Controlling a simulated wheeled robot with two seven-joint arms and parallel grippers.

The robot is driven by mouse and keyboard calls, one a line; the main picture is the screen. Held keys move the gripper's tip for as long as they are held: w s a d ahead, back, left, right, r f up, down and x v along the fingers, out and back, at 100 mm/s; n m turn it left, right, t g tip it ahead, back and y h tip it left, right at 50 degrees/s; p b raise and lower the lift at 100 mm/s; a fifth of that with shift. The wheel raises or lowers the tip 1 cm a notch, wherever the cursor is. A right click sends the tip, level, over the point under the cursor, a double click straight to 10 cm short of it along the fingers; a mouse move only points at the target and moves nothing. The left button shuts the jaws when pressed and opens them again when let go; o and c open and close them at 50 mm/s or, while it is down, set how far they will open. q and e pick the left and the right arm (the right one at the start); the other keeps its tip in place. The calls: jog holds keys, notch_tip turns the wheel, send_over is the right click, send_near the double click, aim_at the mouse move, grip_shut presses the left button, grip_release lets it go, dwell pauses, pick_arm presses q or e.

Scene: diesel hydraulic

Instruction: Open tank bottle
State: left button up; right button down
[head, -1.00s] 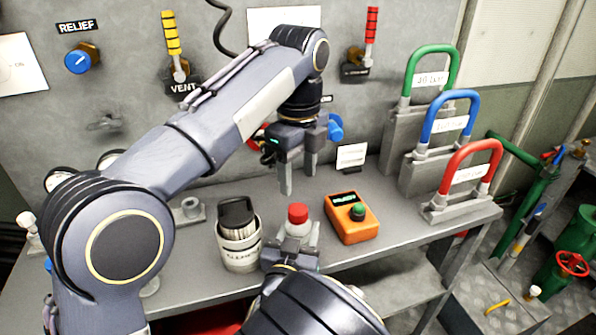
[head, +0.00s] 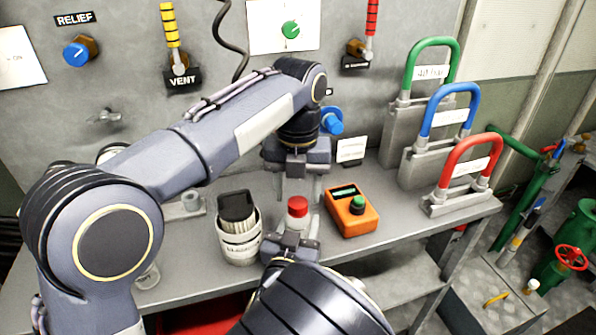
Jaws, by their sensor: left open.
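The small bottle with a red cap (head: 297,207) stands upright at the front of the grey bench; its pale lower body is mostly hidden. My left gripper (head: 298,196) points down from above, open, with one finger on each side, just above and behind the red cap. I cannot tell whether the fingers touch the cap. My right gripper (head: 294,244) comes in from the front, low down, with its fingers around the bottle's pale body; it appears shut on it. My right arm hides part of the bench front.
A white canister with a black top (head: 238,235) stands left of the bottle. An orange box with a green knob (head: 350,210) lies close on the right. Green, blue and red padlocks (head: 466,170) stand farther right. The wall behind carries valves and levers.

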aim_at(298, 206)
pick_arm(q)
jog(key=shift+f, duration=1.2)
